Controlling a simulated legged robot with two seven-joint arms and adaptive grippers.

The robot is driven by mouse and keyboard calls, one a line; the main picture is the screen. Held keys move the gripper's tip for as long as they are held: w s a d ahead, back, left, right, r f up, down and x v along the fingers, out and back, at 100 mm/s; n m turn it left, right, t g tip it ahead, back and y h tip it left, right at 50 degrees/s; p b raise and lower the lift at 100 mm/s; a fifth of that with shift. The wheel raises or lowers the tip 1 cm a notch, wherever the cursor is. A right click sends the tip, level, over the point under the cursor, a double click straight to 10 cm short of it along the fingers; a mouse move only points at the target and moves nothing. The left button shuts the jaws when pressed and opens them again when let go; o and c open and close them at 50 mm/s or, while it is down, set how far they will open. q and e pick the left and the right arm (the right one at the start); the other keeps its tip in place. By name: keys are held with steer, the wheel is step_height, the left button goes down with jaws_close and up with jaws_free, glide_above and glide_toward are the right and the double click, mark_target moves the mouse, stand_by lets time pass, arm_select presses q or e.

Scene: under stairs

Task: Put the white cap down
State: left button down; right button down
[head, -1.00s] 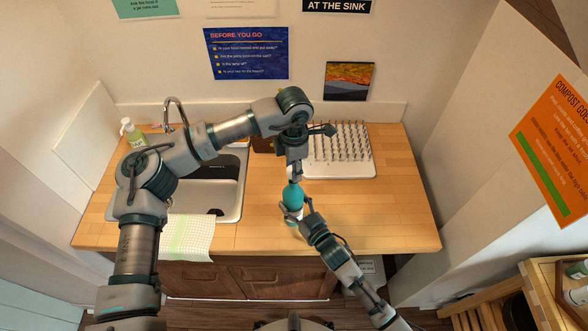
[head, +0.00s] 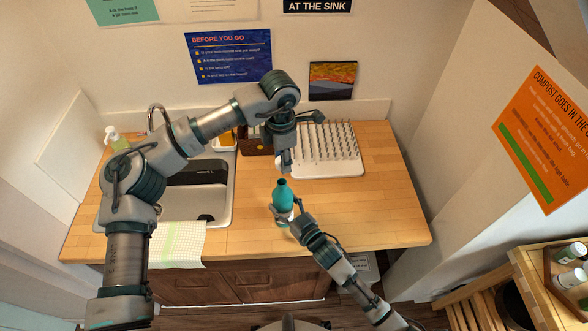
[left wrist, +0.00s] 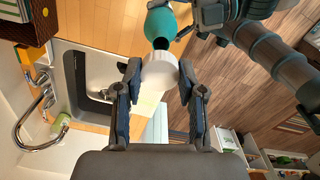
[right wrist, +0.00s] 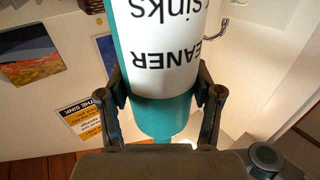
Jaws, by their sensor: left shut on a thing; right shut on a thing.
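The white cap (left wrist: 160,71) is between the fingers of my left gripper (left wrist: 158,95), which is shut on it. In the head view my left gripper (head: 284,163) is above the counter, and the cap mostly hides behind its fingers. My right gripper (right wrist: 162,105) is shut on a teal bottle (right wrist: 162,120) with a white label reading in part "CLEANER". In the head view the bottle (head: 283,195) stands upright just below the left gripper, with a dark open neck. The cap and the bottle neck look apart.
The wooden counter (head: 370,210) is clear to the right of the bottle. A white peg drying rack (head: 327,150) stands behind. The sink (head: 215,190) is at left, with a checked cloth (head: 178,243) over the front edge. A brown box (head: 255,142) is near the wall.

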arm_select(q)
steer(key=w+d+f+m, duration=0.2)
steer(key=d+f+m, duration=0.1)
steer(key=d+f, duration=0.75)
steer(key=m, duration=0.3)
glide_above(328, 214)
step_height(328, 214, down, 16)
steer(key=shift+s+a+r, duration=0.1)
steer(key=shift+a+r, duration=0.05)
step_height(328, 214, down, 3)
steer(key=shift+f, duration=0.55)
steer(key=c, duration=0.7)
jaws_free()
step_height(328, 214, up, 12)
